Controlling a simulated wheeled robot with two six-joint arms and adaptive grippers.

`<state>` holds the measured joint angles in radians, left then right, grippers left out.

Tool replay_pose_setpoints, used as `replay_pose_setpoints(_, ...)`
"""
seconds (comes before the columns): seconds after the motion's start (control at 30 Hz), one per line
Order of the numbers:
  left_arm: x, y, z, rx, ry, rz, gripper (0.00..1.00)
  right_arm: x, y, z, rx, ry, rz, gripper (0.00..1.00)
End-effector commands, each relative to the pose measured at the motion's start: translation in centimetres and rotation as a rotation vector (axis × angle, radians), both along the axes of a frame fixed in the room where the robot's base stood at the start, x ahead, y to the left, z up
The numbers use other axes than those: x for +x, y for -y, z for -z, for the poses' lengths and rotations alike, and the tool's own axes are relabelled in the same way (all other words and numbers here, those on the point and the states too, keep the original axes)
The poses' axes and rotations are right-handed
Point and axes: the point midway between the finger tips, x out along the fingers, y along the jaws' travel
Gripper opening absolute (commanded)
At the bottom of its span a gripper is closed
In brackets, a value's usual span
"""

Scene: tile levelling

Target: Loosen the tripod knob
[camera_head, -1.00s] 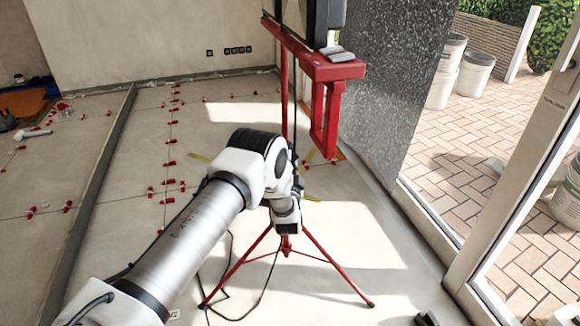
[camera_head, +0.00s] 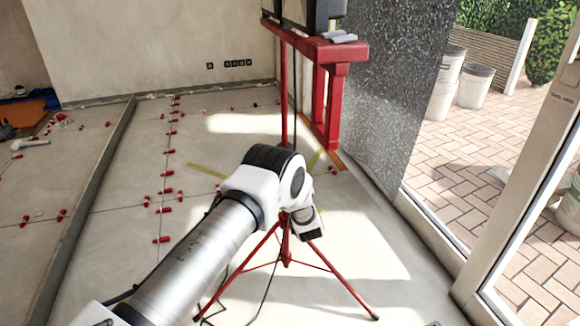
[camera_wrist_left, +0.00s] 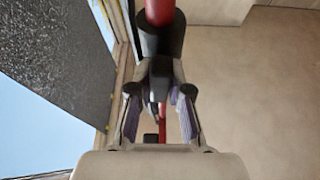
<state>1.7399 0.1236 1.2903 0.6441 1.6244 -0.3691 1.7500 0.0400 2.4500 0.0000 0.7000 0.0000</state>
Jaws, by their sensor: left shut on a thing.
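The red tripod (camera_head: 286,252) stands on the floor, its legs spread. Its thin red pole (camera_head: 284,110) rises to a red bracket with dark lamp heads. In the left wrist view the red pole (camera_wrist_left: 160,11) enters a black collar (camera_wrist_left: 162,38). A dark knob (camera_wrist_left: 159,70) sits below the collar in that picture. My left gripper (camera_wrist_left: 161,92) is shut on the knob, one finger on each side. In the head view my left wrist hides the knob and fingers. The right gripper is not in view.
A speckled dark slab (camera_head: 378,95) stands right of the tripod, beside a door frame (camera_head: 520,190). Red levelling clips (camera_head: 163,240) dot the floor tiles at left. A black cable (camera_head: 265,290) hangs near the tripod legs. White buckets (camera_head: 475,86) stand outside.

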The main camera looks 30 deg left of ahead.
Motion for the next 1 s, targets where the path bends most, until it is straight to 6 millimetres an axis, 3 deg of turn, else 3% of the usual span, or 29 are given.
replay_pose_setpoints(0.63, -0.02, 0.03, 0.07, -0.039, 0.045, 0.0, 0.0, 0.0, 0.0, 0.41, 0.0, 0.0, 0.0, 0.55)
replay_pose_setpoints(0.67, -0.02, 0.03, 0.07, -0.039, 0.045, 0.0, 0.25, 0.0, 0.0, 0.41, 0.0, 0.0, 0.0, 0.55)
replay_pose_setpoints(0.7, -0.02, 0.03, 0.07, -0.039, 0.044, 0.001, 0.39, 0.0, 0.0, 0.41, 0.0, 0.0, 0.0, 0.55)
replay_pose_setpoints(0.73, -0.02, 0.03, 0.06, -0.039, 0.045, 0.0, 0.44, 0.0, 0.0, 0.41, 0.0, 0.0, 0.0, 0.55)
replay_pose_setpoints(1.0, -0.03, 0.05, 0.05, -0.039, 0.045, 0.0, 0.44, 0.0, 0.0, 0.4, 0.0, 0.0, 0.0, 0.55)
